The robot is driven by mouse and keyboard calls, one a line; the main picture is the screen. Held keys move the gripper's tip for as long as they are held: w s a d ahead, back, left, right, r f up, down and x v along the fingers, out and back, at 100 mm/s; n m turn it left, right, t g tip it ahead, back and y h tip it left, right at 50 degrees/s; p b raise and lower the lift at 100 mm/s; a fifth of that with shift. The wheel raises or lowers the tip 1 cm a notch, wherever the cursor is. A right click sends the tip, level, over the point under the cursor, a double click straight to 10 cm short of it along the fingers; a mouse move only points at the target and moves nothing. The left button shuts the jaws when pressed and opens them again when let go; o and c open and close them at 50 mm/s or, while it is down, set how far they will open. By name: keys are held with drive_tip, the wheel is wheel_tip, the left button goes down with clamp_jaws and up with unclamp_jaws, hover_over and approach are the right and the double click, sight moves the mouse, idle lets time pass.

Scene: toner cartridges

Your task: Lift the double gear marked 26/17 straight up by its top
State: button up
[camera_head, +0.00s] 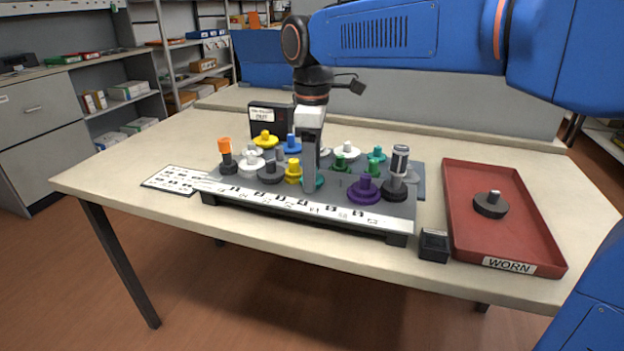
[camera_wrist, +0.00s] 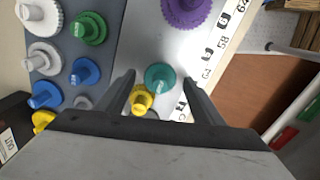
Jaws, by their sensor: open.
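Several colored double gears stand on a grey rack (camera_head: 425,183) with a white label strip. I cannot read a 26/17 marking on any gear. My gripper (camera_head: 310,187) points down over the front middle of the rack. In the wrist view my gripper (camera_wrist: 159,76) is open, with a teal gear (camera_wrist: 160,78) between its fingertips and a yellow gear (camera_wrist: 140,99) just beside it. I cannot tell how high the fingers are above the teal gear.
A purple gear (camera_head: 364,190) and a dark gear with a tall grey top (camera_head: 399,165) stand to the right. A red WORN tray (camera_head: 455,215) holds a dark gear (camera_head: 491,206). A small black box (camera_head: 434,246) sits by the tray. A dark box (camera_head: 268,121) stands behind.

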drive_tip(key=c, duration=1.1)
drive_tip(key=shift+r, duration=0.1)
drive_tip(key=shift+c, duration=0.2)
